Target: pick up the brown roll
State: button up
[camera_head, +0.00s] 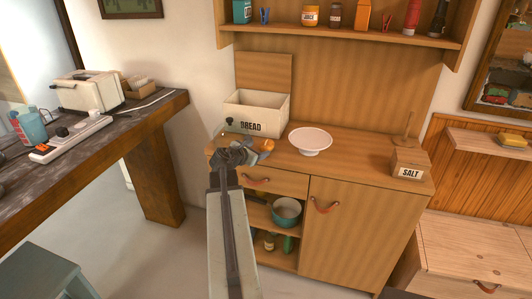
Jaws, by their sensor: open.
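A small orange-brown piece (267,145), which looks like the brown roll, sits on the cabinet top in front of the white bread box (272,112). My gripper (244,152) is open, over the cabinet's front left edge, just left of the roll in the picture. It covers part of the area beside the roll. A paler piece shows between the gripper and the roll, too small to tell what it is. I cannot tell whether the gripper touches the roll.
A white footed dish (311,140) stands right of the bread box. A wooden salt box (410,164) stands at the cabinet's right end. The cabinet top between them is clear. A shelf with jars (310,16) hangs above. A dark table (140,112) stands to the left.

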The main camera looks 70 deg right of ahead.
aim_at(264, 146)
jog(key=shift+b+x, duration=0.5)
jog(key=shift+x, duration=0.65)
jog(key=shift+b+x, duration=0.8)
jog(key=shift+x, duration=1.95)
jog(key=shift+r, duration=0.2)
jog(key=c, duration=1.1)
